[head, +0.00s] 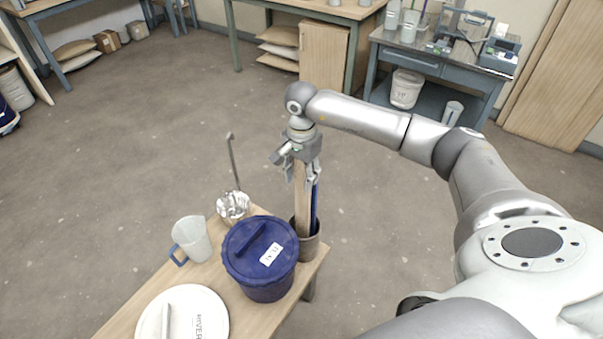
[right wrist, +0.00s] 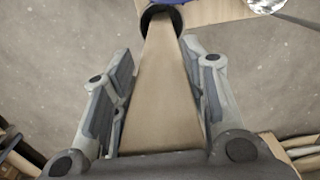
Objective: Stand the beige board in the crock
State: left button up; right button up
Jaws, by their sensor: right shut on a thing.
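The beige board (head: 301,208) stands nearly upright, its lower end inside the mouth of the grey-brown crock (head: 309,246). My right gripper (head: 300,178) is above the crock and shut on the board's upper part. In the right wrist view the board (right wrist: 163,90) runs between the fingers down to the crock's dark mouth (right wrist: 179,17). Whether its lower end touches the crock's bottom is hidden. A thin blue strip (head: 315,208) stands in the crock beside the board. My left gripper is not in view.
On the wooden table (head: 142,305), a blue lidded bucket (head: 265,285) stands close to the crock. A pale jug (head: 192,240), a shiny metal ladle-like thing (head: 233,204) and a white lid (head: 205,315) are farther left. The crock is near the table's right edge.

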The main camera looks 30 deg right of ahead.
aim_at(301, 182)
jog(key=shift+f+b, duration=1.1)
jog(key=shift+f, duration=0.4)
jog(key=o, duration=1.3)
jog(key=shift+c, duration=0.4)
jog(key=r+p, duration=0.1)
jog(key=p, duration=0.4)
jog(key=shift+r, duration=0.1)
jog(key=shift+f+p, duration=0.2)
jog(key=shift+p, duration=0.15)
jog(key=shift+r, duration=0.15)
